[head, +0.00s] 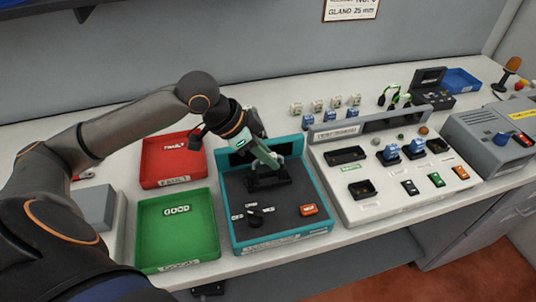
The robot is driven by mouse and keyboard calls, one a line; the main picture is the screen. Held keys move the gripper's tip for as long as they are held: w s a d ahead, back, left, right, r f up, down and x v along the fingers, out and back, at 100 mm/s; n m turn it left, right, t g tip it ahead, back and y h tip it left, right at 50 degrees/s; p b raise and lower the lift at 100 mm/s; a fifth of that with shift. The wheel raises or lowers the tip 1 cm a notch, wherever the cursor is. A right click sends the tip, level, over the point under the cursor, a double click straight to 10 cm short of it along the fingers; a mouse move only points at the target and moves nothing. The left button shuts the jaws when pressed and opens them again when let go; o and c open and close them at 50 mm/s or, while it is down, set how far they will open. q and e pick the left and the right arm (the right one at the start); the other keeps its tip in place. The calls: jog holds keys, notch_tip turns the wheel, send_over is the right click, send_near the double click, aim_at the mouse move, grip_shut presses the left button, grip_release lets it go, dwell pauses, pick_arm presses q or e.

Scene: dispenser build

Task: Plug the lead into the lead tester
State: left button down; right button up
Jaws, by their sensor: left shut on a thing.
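The lead tester (233,190) looks to be the teal-framed box with a dark top panel, in the middle of the bench. A black knob (255,217) and an orange button (308,210) sit on its front part. My left gripper (268,163) points down over the panel, at a black block (268,181) on the tester. It is shut on what appears to be the lead. The held part is mostly hidden by the fingers, and I cannot tell whether it is seated in the block. My right gripper is not in view.
A red FAULT tray (148,170) and a green GOOD tray (143,224) stand left of the tester. A white panel (380,210) with sockets and blue parts stands at right. A grey machine (475,142) is at far right.

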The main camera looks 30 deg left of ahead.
pick_arm(q)
jog(key=shift+p, duration=0.5)
dwell(0.5)
jog(key=shift+f, duration=0.35)
dwell(0.8)
jog(key=shift+c, duration=1.8)
grip_release()
jog(key=shift+r+p, duration=0.1)
jog(key=shift+p, duration=0.25)
